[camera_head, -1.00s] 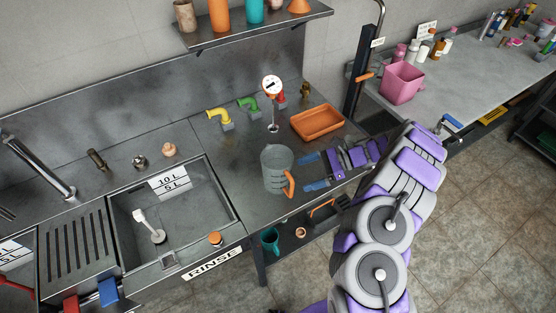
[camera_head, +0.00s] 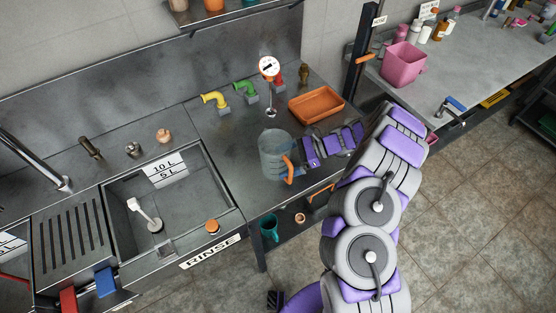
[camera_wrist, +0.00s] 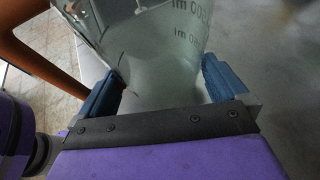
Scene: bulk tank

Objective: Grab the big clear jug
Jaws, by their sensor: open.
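The big clear jug (camera_head: 271,152) stands upright on the steel counter, with its orange handle toward the lower right. In the wrist view the jug (camera_wrist: 165,45) shows grey volume markings and fills the space ahead of the palm. My gripper (camera_wrist: 162,78) is open, with one blue finger on each side of the jug's wall. The left finger is close to or touching the wall, beside the orange handle (camera_wrist: 40,50); I cannot tell if either finger presses. In the head view my gripper (camera_head: 293,157) comes from the right, its fingertips mostly hidden at the jug.
An orange tray (camera_head: 316,104) lies behind my arm. Yellow (camera_head: 215,101) and green (camera_head: 246,88) pipe elbows and a gauge (camera_head: 269,68) stand behind the jug. A sink (camera_head: 165,195) is left. A teal mug (camera_head: 269,228) sits on the shelf below. A pink bin (camera_head: 403,65) stands right.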

